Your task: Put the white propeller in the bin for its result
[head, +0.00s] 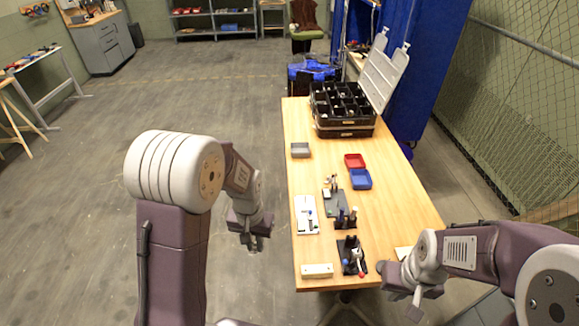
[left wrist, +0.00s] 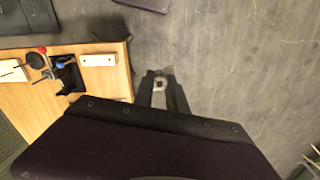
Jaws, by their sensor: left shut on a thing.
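In the left wrist view, my left gripper (left wrist: 160,80) is shut on a small pale piece with a dark centre, which looks like the white propeller (left wrist: 158,83). In the head view my left gripper (head: 255,240) hangs over the floor just off the table's left edge; the held piece is hard to make out there. A red bin (head: 354,160) and a blue bin (head: 361,179) sit side by side at mid-table, and a grey bin (head: 300,150) sits near the left edge. My right gripper (head: 405,290) is at the table's near right corner, its fingers unclear.
A black stand (head: 352,257) with coloured parts and a white block (head: 317,270) are at the table's near end. A white board (head: 306,215) and dark fixtures (head: 334,203) lie beyond. An open black compartment case (head: 342,107) stands at the far end.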

